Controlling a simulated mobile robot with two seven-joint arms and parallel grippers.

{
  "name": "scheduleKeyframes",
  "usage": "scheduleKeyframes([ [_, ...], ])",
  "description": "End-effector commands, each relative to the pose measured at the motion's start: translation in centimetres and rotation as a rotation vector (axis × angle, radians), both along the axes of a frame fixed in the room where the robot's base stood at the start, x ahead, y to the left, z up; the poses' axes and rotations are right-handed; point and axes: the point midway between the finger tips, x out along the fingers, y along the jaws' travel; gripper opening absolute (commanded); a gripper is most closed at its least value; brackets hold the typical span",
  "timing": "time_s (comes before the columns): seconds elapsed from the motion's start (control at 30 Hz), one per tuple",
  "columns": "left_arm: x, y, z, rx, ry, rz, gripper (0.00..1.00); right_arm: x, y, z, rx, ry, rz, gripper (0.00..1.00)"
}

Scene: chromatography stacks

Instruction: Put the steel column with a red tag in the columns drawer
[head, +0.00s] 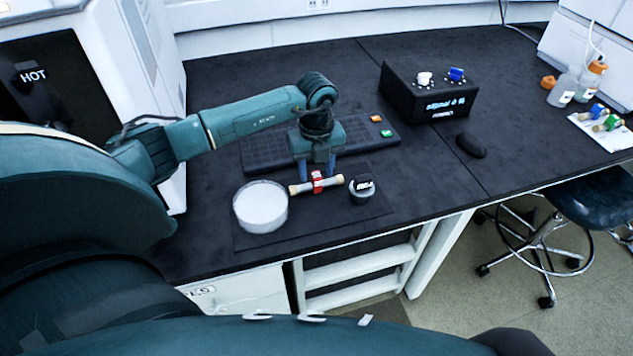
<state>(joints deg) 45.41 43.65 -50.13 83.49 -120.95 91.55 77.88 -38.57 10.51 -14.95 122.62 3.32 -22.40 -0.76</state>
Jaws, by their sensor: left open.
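No drawer is clearly identifiable as the columns drawer; a white front with a partly readable label (202,290) shows below the bench edge. My right gripper is not in view.
The white dish (260,206) and the jar (362,187) stand close on either side. A black keyboard (265,152) lies behind, and a black box with knobs (428,95) farther right. A dark mouse (471,145), bottles (563,88) and a stool (598,195) are at right.

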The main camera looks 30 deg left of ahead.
Motion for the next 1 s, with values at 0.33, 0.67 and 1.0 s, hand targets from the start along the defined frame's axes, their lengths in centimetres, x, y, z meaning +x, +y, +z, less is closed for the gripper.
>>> scheduleKeyframes([
  [0.33,0.02,-0.03,-1.36,0.000,-0.001,-0.002,0.45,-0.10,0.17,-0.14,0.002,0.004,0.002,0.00],
  [0.67,0.02,-0.02,-1.31,-0.001,-0.001,-0.001,0.20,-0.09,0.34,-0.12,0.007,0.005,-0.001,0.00],
  [1.0,0.04,0.00,-1.27,0.000,-0.001,-0.001,0.00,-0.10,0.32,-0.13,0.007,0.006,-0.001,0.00],
])
